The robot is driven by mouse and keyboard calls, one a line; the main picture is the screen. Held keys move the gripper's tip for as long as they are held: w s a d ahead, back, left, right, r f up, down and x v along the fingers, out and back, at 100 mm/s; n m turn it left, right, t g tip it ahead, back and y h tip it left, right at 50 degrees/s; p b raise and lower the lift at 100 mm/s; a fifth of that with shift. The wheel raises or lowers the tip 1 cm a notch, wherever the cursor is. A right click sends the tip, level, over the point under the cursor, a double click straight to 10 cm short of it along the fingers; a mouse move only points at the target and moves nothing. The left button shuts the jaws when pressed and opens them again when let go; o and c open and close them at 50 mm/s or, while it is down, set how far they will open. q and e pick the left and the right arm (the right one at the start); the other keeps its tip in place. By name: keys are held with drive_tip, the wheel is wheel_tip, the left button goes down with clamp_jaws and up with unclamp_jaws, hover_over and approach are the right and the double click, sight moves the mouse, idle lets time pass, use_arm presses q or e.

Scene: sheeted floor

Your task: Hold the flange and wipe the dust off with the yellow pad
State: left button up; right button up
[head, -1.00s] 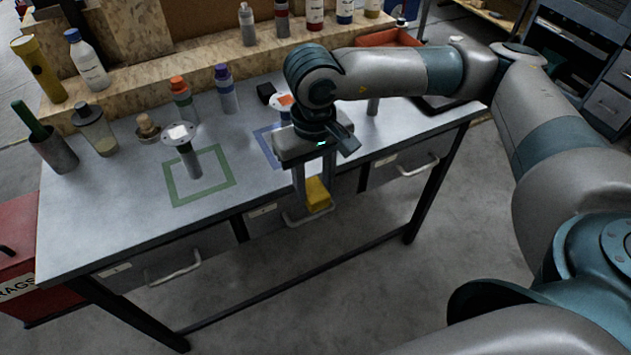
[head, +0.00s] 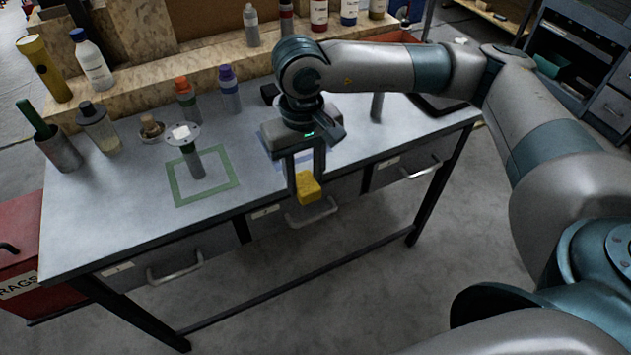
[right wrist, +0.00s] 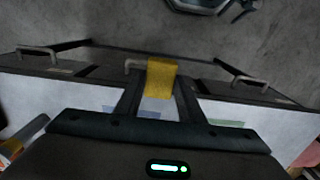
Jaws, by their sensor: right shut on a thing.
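The yellow pad (head: 308,187) is gripped between the fingers of my right gripper (head: 305,172), in the air near the table's front edge. The pad also shows between the fingers in the right wrist view (right wrist: 161,78). A flange with a pale round top (head: 183,133) and a grey stem (head: 194,162) stands upright inside the green taped square (head: 203,176) on the table. A white patch lies on its top. The right gripper is to the right of this flange and apart from it. My left gripper is not in view.
The grey table (head: 110,215) has bottles and jars along its back left. A purple-capped bottle (head: 229,90) and an orange-capped bottle (head: 187,100) stand behind the flange. A blue taped square (head: 272,163) is partly hidden behind my right gripper. The table's front left is clear.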

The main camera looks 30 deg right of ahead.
drive_tip(key=w+a+r, duration=1.6)
drive_tip(key=w+a, duration=0.3)
drive_tip(key=shift+r, duration=0.15)
drive_tip(key=shift+w, duration=0.1)
